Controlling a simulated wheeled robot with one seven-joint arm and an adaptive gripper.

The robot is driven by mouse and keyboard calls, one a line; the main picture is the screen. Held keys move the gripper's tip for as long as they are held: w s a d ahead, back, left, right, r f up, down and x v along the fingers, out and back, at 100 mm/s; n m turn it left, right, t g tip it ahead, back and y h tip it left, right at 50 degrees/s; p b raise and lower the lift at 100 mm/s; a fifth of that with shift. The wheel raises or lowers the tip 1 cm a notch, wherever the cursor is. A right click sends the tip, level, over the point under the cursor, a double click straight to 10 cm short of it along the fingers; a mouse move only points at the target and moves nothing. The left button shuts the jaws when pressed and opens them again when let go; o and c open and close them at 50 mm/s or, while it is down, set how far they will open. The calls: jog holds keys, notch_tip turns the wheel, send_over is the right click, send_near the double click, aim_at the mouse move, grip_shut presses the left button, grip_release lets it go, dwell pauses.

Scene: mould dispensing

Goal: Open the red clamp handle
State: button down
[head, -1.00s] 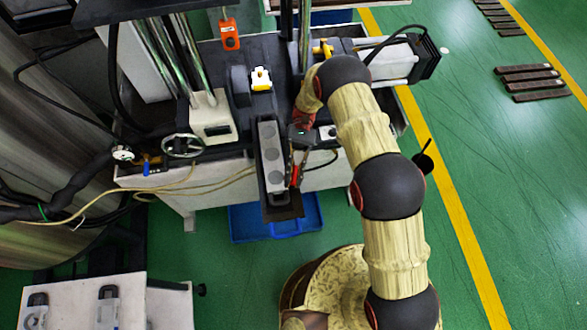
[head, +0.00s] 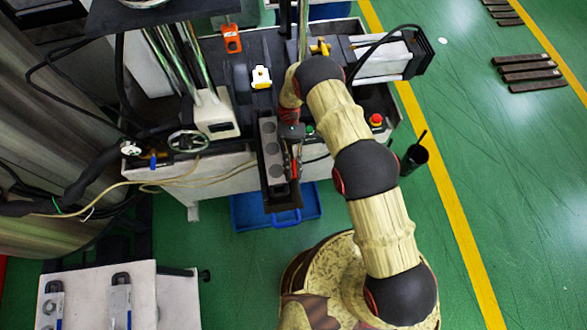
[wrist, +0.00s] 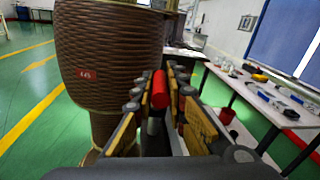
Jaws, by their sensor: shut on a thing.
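The red clamp handle (wrist: 160,88) shows in the wrist view as a red cylinder between my fingers. My gripper (wrist: 158,78) is shut on it, with one finger on each side. In the head view my gripper (head: 291,136) is at the right side of the long dark mould block (head: 270,150). A bit of the red handle (head: 294,169) shows there beside the block. The clamp's lower part is mostly hidden by my gripper and arm.
A blue tray (head: 245,212) lies on the floor under the block. A red stop button (head: 376,120) and a handwheel (head: 189,142) flank the machine. A black bin (head: 414,157) stands at the right. A white table (head: 90,290) is at the lower left. Green floor lies open at the right.

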jog(key=c, duration=1.8)
grip_release()
jog(key=shift+f+y+b, duration=0.1)
jog(key=shift+y+b, duration=0.2)
jog(key=shift+b, duration=0.25)
jog(key=m+y+b, duration=0.1)
jog(key=b, duration=0.2)
jog(key=shift+f+y, duration=0.15)
jog(key=shift+y, duration=0.15)
